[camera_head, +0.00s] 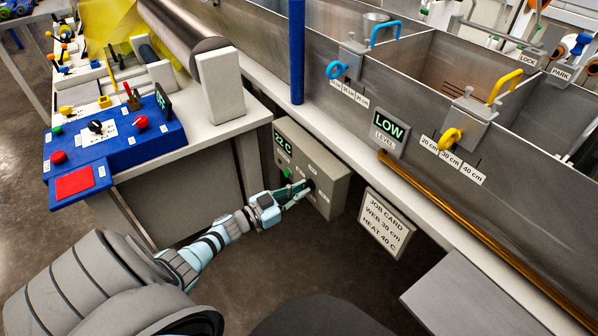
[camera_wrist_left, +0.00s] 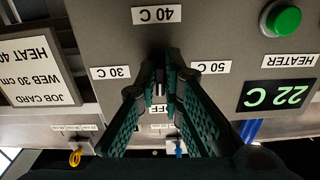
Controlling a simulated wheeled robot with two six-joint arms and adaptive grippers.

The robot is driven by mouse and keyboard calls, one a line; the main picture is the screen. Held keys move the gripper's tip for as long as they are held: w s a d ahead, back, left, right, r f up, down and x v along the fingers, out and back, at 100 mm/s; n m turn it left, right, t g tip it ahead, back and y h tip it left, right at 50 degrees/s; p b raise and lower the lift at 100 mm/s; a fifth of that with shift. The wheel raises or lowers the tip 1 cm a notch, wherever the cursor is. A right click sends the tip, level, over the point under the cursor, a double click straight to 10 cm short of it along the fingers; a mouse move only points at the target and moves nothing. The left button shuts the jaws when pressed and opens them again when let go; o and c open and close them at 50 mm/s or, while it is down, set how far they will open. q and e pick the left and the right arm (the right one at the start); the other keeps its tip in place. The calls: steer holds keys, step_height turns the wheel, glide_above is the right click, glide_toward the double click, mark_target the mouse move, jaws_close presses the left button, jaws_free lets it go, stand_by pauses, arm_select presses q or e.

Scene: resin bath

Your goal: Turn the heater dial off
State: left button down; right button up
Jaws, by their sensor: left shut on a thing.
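The grey heater box (camera_head: 325,185) hangs under the bath's edge, with a 22 C display and a green button (camera_wrist_left: 284,19). My left gripper (camera_head: 303,189) reaches its front face. In the left wrist view, my left gripper's teal fingers (camera_wrist_left: 160,85) are shut on the heater dial (camera_wrist_left: 159,88), one on each side. Most of the dial is hidden between the fingertips; a light mark shows on it, but I cannot tell its exact setting. Labels 30 C, 40 C, 50 C and a partly covered OFF (camera_wrist_left: 162,127) surround it. My right gripper is not in view.
A job card (camera_head: 386,222) reading web 30 cm, heat 40 C hangs right of the box. A LOW level display (camera_head: 390,131) is on the bath wall above. A blue control panel (camera_head: 115,140) stands at left. Open floor lies below the box.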

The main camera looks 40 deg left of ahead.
arm_select(q)
steer(key=shift+n, duration=0.4)
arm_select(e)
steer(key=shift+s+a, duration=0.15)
arm_select(q)
steer(key=c, duration=1.7)
jaws_free()
steer(key=v, duration=1.2)
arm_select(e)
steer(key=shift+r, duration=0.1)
